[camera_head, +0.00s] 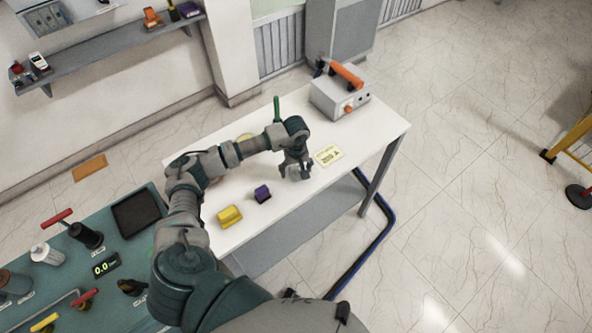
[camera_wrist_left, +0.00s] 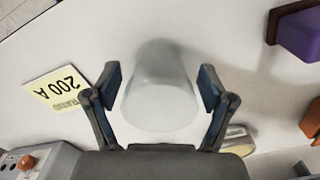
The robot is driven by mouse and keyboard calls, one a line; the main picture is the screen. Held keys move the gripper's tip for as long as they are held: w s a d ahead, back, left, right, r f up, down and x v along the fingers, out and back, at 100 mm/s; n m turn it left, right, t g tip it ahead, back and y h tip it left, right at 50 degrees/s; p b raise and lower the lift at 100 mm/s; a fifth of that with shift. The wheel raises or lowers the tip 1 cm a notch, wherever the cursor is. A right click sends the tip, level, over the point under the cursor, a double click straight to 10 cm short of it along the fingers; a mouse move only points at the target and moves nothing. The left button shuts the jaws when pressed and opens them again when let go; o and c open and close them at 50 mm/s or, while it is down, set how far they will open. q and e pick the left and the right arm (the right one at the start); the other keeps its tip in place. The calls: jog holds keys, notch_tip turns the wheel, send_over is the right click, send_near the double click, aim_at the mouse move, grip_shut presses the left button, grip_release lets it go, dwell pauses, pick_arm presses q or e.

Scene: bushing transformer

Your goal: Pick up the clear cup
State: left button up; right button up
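The clear cup (camera_wrist_left: 160,90) is a frosted, see-through tapered cup on the white table, seen in the left wrist view. My left gripper (camera_wrist_left: 161,78) has its two fingers spread on either side of the cup, with a small gap visible on each side. In the head view my left gripper (camera_head: 295,173) points down over the table between the purple block and the yellow card; the cup there is mostly hidden by the fingers. My right gripper is not in view.
On the white table (camera_head: 375,138) are a purple block (camera_head: 262,194), a yellow block (camera_head: 230,216), a "200 A" card (camera_head: 328,156) and a grey device (camera_head: 340,97) with an orange handle. A teal bench (camera_head: 140,255) with several tools stands at left.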

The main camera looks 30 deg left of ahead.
pick_arm(q)
jog(key=c, duration=1.1)
jog(key=shift+r, duration=0.1)
